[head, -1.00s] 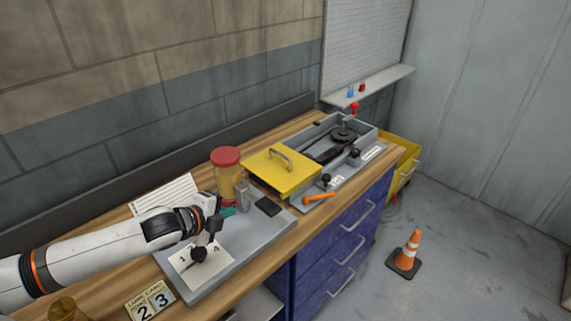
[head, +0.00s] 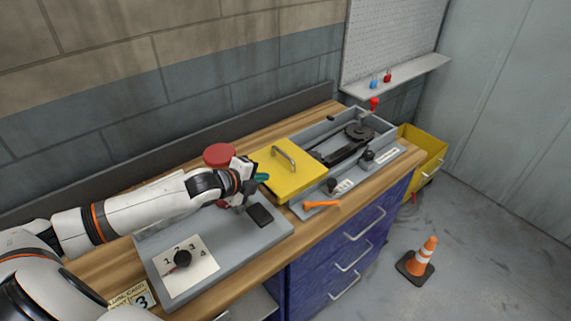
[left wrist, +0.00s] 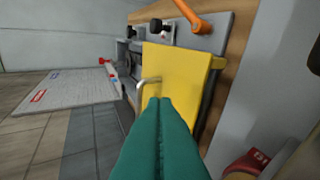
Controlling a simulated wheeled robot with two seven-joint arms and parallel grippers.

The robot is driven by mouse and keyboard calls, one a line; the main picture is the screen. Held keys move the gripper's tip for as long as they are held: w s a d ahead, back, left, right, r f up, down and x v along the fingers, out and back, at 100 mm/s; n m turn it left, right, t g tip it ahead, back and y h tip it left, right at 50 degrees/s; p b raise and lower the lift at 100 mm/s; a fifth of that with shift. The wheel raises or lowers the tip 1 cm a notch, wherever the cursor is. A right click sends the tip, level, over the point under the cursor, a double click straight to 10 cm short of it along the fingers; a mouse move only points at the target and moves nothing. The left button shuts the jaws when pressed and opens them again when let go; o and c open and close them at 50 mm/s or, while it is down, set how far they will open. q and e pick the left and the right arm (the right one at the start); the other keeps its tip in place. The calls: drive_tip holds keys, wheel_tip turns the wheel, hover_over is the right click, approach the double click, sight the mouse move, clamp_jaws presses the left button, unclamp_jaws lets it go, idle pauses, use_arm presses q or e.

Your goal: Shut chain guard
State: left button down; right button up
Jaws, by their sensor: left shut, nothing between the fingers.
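The yellow chain guard (head: 282,183) with a grey bar handle (head: 284,158) covers the near-left part of the grey machine housing (head: 381,120). The right part of the housing is uncovered, and the dark chain and sprocket (head: 356,131) show there. My left gripper (head: 261,178) is shut and empty, its green fingertips at the left edge of the guard. In the left wrist view the closed green fingers (left wrist: 157,106) point at the yellow guard (left wrist: 180,68), just below its handle (left wrist: 146,82). I cannot tell whether they touch it. My right gripper is not in view.
A red-lidded jar (head: 219,155) stands behind my left wrist, mostly hidden. A numbered dial panel (head: 184,266) lies at the front left. An orange handle (head: 320,204) sits at the housing's front edge. A traffic cone (head: 421,259) stands on the floor.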

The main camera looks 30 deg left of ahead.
sight(285, 178)
use_arm(q)
drive_tip(key=p+x, duration=0.1)
drive_tip(key=x, duration=0.5)
drive_tip(key=shift+w+d+r, duration=0.1)
drive_tip(key=shift+r, duration=0.1)
drive_tip(key=w, duration=0.1)
drive_tip(key=w+p, duration=0.1)
drive_tip(key=w, duration=0.1)
drive_tip(key=shift+w+d+f+p, duration=0.2)
drive_tip(key=shift+d+f+p, duration=0.05)
drive_tip(key=shift+d+p, duration=0.05)
drive_tip(key=shift+w+d, duration=0.1)
drive_tip(key=shift+w, duration=0.25)
drive_tip(key=shift+w+f, duration=0.1)
drive_tip(key=shift+w, duration=0.05)
